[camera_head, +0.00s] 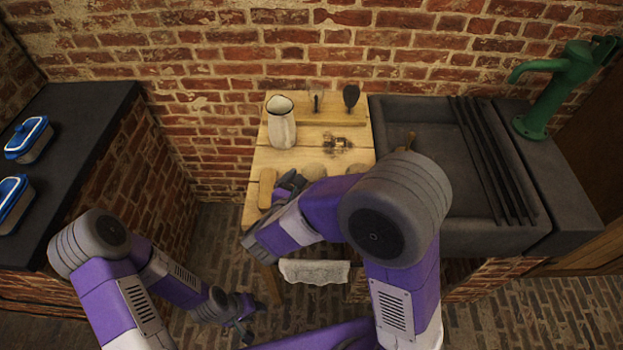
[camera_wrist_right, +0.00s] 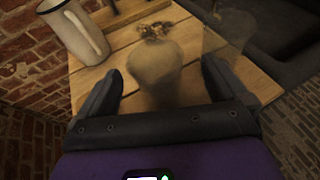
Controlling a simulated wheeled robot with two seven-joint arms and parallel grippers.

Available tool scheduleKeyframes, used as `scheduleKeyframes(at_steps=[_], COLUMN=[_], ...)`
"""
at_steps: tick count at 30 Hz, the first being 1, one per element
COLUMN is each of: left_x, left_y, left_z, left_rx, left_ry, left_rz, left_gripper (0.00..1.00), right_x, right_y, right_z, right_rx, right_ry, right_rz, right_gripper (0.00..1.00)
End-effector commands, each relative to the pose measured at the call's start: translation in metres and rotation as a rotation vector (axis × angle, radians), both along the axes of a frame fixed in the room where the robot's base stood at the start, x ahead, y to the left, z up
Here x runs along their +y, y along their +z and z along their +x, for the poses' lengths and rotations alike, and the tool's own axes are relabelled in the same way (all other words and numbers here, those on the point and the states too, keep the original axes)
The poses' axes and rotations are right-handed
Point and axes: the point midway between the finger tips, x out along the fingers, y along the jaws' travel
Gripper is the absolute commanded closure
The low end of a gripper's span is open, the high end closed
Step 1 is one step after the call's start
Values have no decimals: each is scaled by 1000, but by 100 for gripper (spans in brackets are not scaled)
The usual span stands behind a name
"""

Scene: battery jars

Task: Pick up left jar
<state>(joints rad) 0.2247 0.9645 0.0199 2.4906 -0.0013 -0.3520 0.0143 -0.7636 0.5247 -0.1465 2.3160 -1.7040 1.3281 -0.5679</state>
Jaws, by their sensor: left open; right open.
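Two pale, dull jars stand on the wooden table. The left jar (camera_head: 312,172) is partly hidden behind my right arm; the right jar (camera_head: 358,169) is just beside it, also partly hidden. In the right wrist view, the left jar (camera_wrist_right: 156,62) shows a rounded top and a see-through body between my open right fingers, with a gap on each side. The right jar (camera_wrist_right: 228,30) is faint there, outside the right finger. My right gripper (camera_head: 290,182) is open at the left jar. My left gripper (camera_head: 246,318) is open and empty, low beside the table.
A white pitcher (camera_head: 281,124) stands at the table's back left. A tan object (camera_head: 267,187) lies at its left edge. Small dark and brass pieces (camera_head: 337,144) lie behind the jars. A dark stone sink (camera_head: 470,215) adjoins on the right. A cloth (camera_head: 314,271) hangs in front.

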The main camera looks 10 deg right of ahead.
Motion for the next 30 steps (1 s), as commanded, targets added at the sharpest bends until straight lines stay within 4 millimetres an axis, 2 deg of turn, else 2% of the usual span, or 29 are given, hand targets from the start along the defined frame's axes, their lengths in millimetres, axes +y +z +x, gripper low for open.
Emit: scheduleKeyframes(at_steps=[5,13,21,30], left_x=[0,0,0,0], left_y=[-5,-16,-16,-16], left_z=[0,0,0,0], left_rx=[1,0,0,0], left_ry=[0,0,0,0], left_rz=[0,0,0,0], left_gripper=[57,57,57,57], right_x=[-8,-28,-31,-31], right_y=[-4,-14,-14,-14], right_z=[13,46,51,50], right_rx=[0,3,2,2], right_ry=[-2,-5,0,0], right_rz=[2,0,1,1], right_gripper=[0,0,0,46])
